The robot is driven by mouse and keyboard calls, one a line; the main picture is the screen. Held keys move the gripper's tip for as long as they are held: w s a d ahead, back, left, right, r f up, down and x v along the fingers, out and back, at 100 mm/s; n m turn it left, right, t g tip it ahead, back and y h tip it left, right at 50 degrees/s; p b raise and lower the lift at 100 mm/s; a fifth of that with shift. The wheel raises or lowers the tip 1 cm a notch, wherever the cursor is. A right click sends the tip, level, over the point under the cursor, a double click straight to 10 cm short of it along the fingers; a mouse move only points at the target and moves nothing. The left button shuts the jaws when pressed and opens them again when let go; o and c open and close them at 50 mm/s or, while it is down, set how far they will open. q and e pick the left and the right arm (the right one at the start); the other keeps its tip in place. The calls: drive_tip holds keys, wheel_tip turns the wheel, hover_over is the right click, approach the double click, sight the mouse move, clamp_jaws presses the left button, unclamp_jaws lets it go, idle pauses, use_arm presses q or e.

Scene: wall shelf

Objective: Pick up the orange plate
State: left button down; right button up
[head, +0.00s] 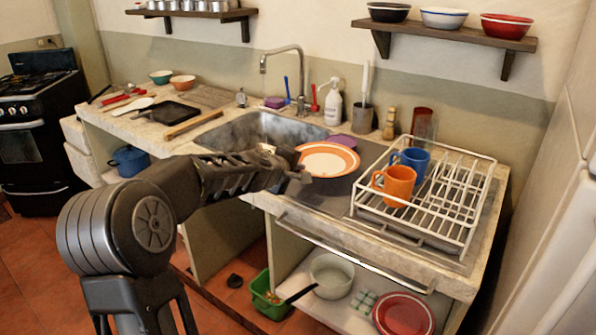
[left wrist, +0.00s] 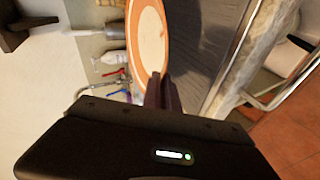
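The orange plate (head: 327,158), with a pale centre and wide orange rim, is above the counter between the sink and the dish rack. My left gripper (head: 299,175) is at the plate's near left rim. In the left wrist view the orange plate (left wrist: 149,35) extends outward from my left gripper's fingers (left wrist: 162,88). The fingers are close together and appear shut on its rim; the exact contact is partly hidden. My right gripper is not in view.
A white dish rack (head: 455,195) with an orange mug (head: 394,184) and a blue mug (head: 413,161) stands to the right. A purple plate (head: 342,140) lies behind. The faucet (head: 284,52) and soap bottle (head: 333,105) stand at the back.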

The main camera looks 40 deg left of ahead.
use_arm(q)
wheel_tip(320, 180, up, 5)
drive_tip(key=p, duration=0.3)
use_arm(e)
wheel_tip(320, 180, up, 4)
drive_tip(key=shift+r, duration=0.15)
use_arm(q)
drive_tip(key=shift+r, duration=0.25)
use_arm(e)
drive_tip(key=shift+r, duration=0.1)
